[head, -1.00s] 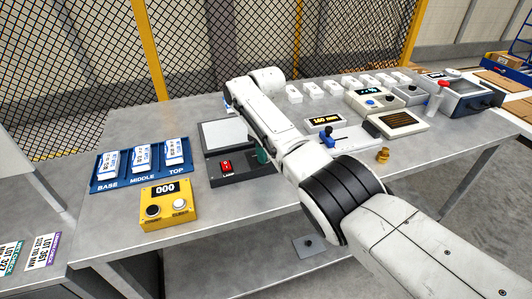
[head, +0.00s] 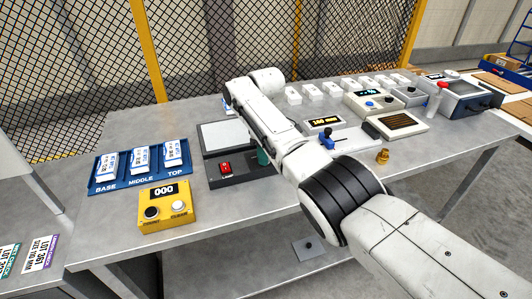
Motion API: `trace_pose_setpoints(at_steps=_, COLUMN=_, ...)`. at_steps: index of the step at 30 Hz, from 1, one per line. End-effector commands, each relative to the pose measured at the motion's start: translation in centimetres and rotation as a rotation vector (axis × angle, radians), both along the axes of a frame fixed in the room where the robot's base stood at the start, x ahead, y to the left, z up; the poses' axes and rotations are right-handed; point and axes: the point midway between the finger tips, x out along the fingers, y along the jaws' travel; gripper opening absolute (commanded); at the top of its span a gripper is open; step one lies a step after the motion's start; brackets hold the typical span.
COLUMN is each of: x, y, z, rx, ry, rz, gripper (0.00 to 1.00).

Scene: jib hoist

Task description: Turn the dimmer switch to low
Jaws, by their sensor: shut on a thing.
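A low dark lamp unit (head: 222,183) with a pale square panel (head: 222,135) stands on the bench in the middle of the head view. A red rocker switch (head: 226,168) sits on its front, at the left. A dark teal piece (head: 263,157) shows at the unit's right side, partly covered by my arm. I cannot tell for sure whether it is the dimmer knob. My arm reaches over the right part of the unit. My gripper and its fingertips are hidden behind the arm, so the dimmer's setting cannot be read.
A blue tray (head: 92,189) with several labelled packs and a yellow counter box (head: 165,220) stand at the left. To the right are a small display (head: 324,123), a blue-handled fixture (head: 328,138), a brass piece (head: 383,156) and several white blocks. Mesh fencing stands behind.

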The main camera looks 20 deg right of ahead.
Motion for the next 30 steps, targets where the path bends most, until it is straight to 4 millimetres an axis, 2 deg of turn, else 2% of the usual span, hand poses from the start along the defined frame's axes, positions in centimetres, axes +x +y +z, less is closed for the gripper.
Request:
trace_pose_setpoints(at_steps=3, x=0.0, y=0.0, z=0.0, rx=0.000, ry=-0.001, rz=0.000, gripper=0.00)
trace_pose_setpoints(at_steps=4, x=0.0, y=0.0, z=0.0, rx=0.000, ry=-0.001, rz=0.000, gripper=0.32)
trace_pose_setpoints(at_steps=10, x=0.0, y=0.0, z=0.0, rx=-0.001, ry=-0.001, rz=-0.001, gripper=0.51)
trace_pose_setpoints(at_steps=20, x=0.1, y=0.0, z=0.5, rx=0.000, ry=-0.003, rz=-0.001, gripper=0.52)
trace_pose_setpoints(at_steps=23, x=0.1, y=0.0, z=1.6, rx=0.001, ry=-0.004, rz=-0.001, gripper=0.52)
trace_pose_setpoints(at_steps=30, x=0.1, y=0.0, z=6.2, rx=0.000, ry=-0.006, rz=-0.001, gripper=0.52)
